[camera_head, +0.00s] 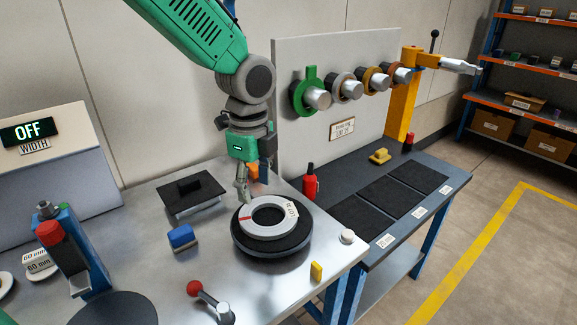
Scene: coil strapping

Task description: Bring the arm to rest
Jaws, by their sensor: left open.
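My left arm comes in from the top left, green and grey. Its gripper (251,188) points down and is open, at the back left edge of the coil (252,231). The coil is a pale grey ring with a white label and a red mark, lying flat on a dark round stand (272,249). Nothing shows between the fingers. I cannot tell whether a fingertip touches the coil. My right gripper is out of view.
A panel (290,70) with several rings on pegs stands behind the dark bench (345,165).

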